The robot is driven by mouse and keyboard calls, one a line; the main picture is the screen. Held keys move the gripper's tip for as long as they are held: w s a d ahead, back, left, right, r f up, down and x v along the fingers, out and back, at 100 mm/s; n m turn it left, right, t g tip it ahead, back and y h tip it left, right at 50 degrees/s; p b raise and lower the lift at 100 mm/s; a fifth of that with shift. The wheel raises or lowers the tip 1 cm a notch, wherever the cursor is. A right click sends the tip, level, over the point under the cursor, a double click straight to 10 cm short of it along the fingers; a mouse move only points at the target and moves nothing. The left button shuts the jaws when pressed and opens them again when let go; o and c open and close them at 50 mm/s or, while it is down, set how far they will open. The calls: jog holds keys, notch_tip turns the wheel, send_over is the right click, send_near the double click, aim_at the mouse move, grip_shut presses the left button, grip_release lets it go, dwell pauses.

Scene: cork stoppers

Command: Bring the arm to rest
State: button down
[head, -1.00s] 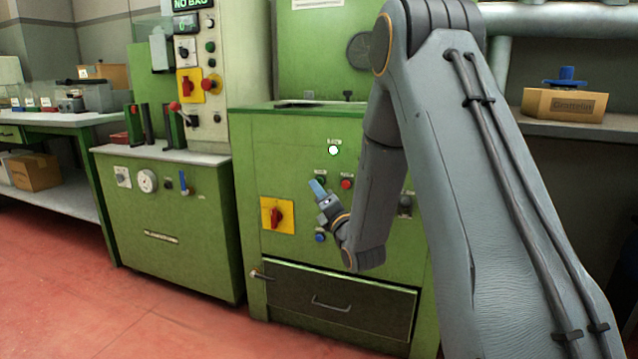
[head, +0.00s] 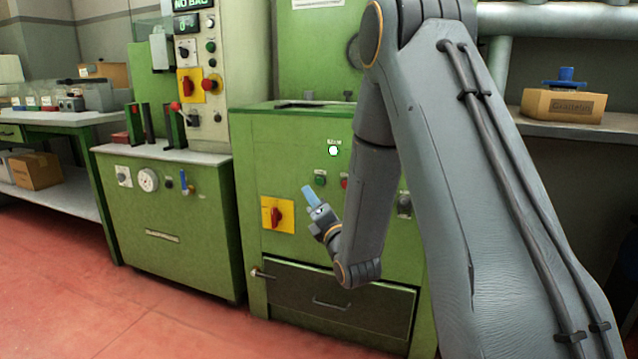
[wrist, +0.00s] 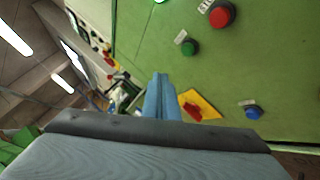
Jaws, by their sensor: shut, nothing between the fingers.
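My gripper (head: 309,194) is in front of the green machine (head: 285,150), with its blue fingers pointing up and to the left. The fingers are shut together and empty. In the wrist view the shut blue fingers (wrist: 160,98) stand in the middle, beside the yellow plate with a red rotary switch (wrist: 198,106). In the head view that yellow plate (head: 277,214) is left of my gripper. My arm is bent at the elbow and hangs down in front of the machine's panel.
The panel carries a lit white button (head: 333,151), a green button (head: 320,180) and a red button (wrist: 221,14). A drawer (head: 335,302) is below my gripper. A cardboard box (head: 563,106) sits on a shelf at the right. Red floor (head: 150,315) lies open at the left.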

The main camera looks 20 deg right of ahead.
dwell(0.3)
jog(key=s+a+f+m+g, duration=0.2)
jog(key=s+a+m+g, duration=0.35)
jog(key=a, duration=0.35)
jog(key=s+a+f+m+g, duration=0.2)
jog(key=s+a+m+g, duration=0.3)
jog(key=s+a, duration=0.3)
jog(key=s+a+m+g, duration=0.2)
jog(key=s+m+g, duration=0.25)
jog(key=s, duration=1.15)
jog(key=s+a+m+g, duration=0.2)
jog(key=s+m+g, duration=0.25)
jog(key=s, duration=1.15)
jog(key=d+r+m+h+p, duration=0.1)
jog(key=d+r+m+p, duration=0.2)
jog(key=d+r+p, duration=0.7)
jog(key=d+r+m+h+p, duration=0.1)
jog(key=d+r+m+p, duration=0.2)
jog(key=d+r+p, duration=0.8)
notch_tip(320, 180, up, 8)
jog(key=s+g+p, duration=0.1)
jog(key=p, duration=1.5)
jog(key=shift+f+h+p, duration=0.25)
jog(key=shift+h+p, duration=0.15)
jog(key=shift+a+m, duration=0.1)
jog(key=shift+m, duration=0.15)
